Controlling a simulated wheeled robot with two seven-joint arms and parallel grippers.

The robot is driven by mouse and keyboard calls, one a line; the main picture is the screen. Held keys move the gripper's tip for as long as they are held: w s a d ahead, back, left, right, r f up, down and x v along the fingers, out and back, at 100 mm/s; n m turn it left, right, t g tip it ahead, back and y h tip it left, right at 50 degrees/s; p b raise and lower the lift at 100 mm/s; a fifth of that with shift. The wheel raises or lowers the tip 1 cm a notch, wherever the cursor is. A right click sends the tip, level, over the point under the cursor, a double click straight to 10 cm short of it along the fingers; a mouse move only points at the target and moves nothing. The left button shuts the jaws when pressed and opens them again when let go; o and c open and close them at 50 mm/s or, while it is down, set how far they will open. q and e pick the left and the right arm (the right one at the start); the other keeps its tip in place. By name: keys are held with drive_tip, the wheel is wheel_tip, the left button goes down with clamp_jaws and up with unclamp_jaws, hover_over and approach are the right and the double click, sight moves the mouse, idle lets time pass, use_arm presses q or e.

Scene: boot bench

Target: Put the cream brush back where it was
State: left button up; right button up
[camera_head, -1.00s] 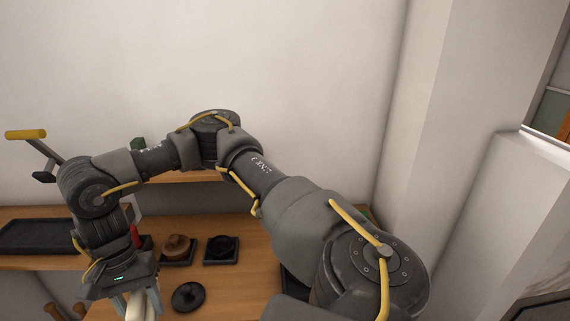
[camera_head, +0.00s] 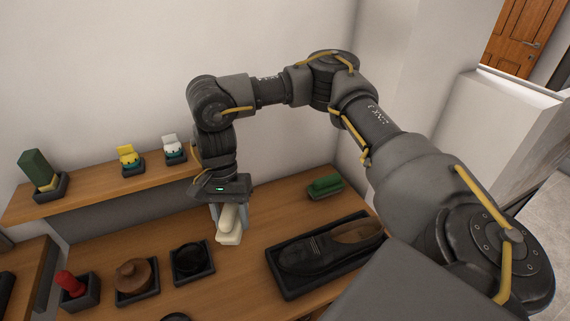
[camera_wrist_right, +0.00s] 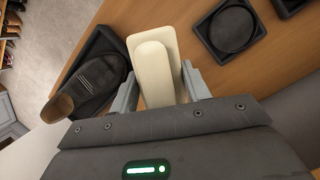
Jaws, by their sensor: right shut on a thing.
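The cream brush (camera_head: 229,226) is a pale block held in my right gripper (camera_head: 230,212) above the bench, left of the shoe tray. In the right wrist view the brush (camera_wrist_right: 156,68) sits between the two fingers of my right gripper (camera_wrist_right: 160,90), which are shut on it. A green brush (camera_head: 325,184) lies on a dark holder at the back right of the bench. My left gripper is not in view.
A black shoe (camera_head: 330,245) lies in a dark tray (camera_head: 290,290) right of the brush. Left of it are a black round tin (camera_head: 190,260), a brown wooden knob piece (camera_head: 133,275) and a red-handled item (camera_head: 72,284) in dark holders. A shelf (camera_head: 100,190) with several small items runs behind.

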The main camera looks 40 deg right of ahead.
drive_tip(key=s+d+m+t+y+b, duration=0.1)
drive_tip(key=s+d+m+t+b, duration=0.2)
drive_tip(key=d+m, duration=0.45)
drive_tip(key=s+d+m+t+y+b, duration=0.1)
drive_tip(key=s+d+m+t+b, duration=0.25)
drive_tip(key=d, duration=0.75)
use_arm(q)
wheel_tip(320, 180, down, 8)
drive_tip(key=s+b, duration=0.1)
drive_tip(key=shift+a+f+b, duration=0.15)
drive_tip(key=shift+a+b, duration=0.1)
drive_tip(key=shift+b, duration=0.1)
use_arm(e)
drive_tip(key=w+f, duration=0.3)
drive_tip(key=w, duration=0.1)
drive_tip(key=w+a+f+g, duration=0.1)
drive_tip(key=w+f, duration=0.2)
drive_tip(key=w, duration=0.1)
drive_tip(key=w+f+g, duration=0.1)
drive_tip(key=w+f, duration=0.2)
drive_tip(key=w, duration=0.1)
drive_tip(key=shift+a+f+m, duration=0.15)
drive_tip(key=shift+a+m, duration=0.05)
drive_tip(key=shift+m, duration=0.2)
drive_tip(key=shift+w+f, duration=0.2)
drive_tip(key=shift+f, duration=1.65)
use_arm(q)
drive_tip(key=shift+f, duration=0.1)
